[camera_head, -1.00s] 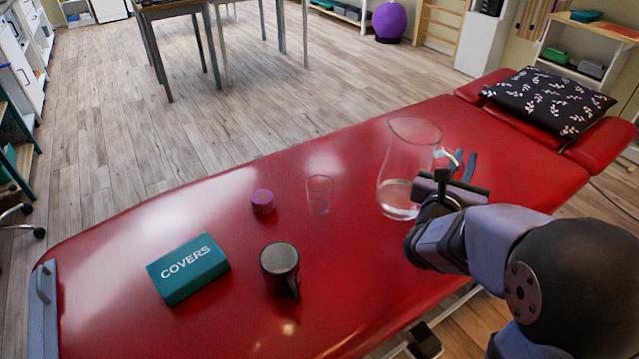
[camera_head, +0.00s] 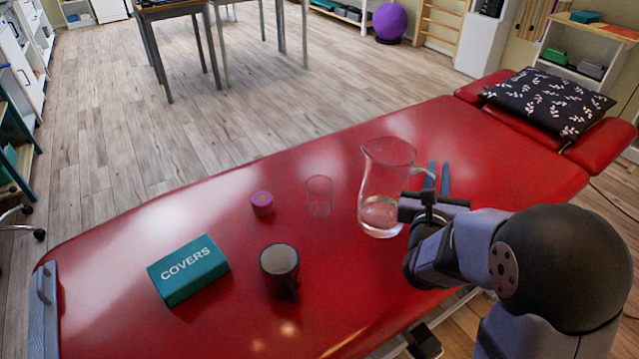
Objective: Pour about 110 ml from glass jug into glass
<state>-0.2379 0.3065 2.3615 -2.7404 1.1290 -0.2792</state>
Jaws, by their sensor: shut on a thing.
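The clear glass jug (camera_head: 382,180) holds some clear liquid in its bottom. It leans slightly to the left, its spout on the left toward the glass. My gripper (camera_head: 428,196) is shut on the jug's handle at its right side. The jug appears just above the red table; I cannot tell the exact gap. The empty-looking clear glass (camera_head: 319,197) stands upright on the table, left of the jug and apart from it.
On the red treatment table (camera_head: 200,215) stand a dark mug (camera_head: 280,268), a small purple-pink round item (camera_head: 262,203) and a teal COVERS box (camera_head: 188,270). Blue strips (camera_head: 445,178) lie behind the jug's handle. A patterned pillow (camera_head: 549,101) lies at the far right.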

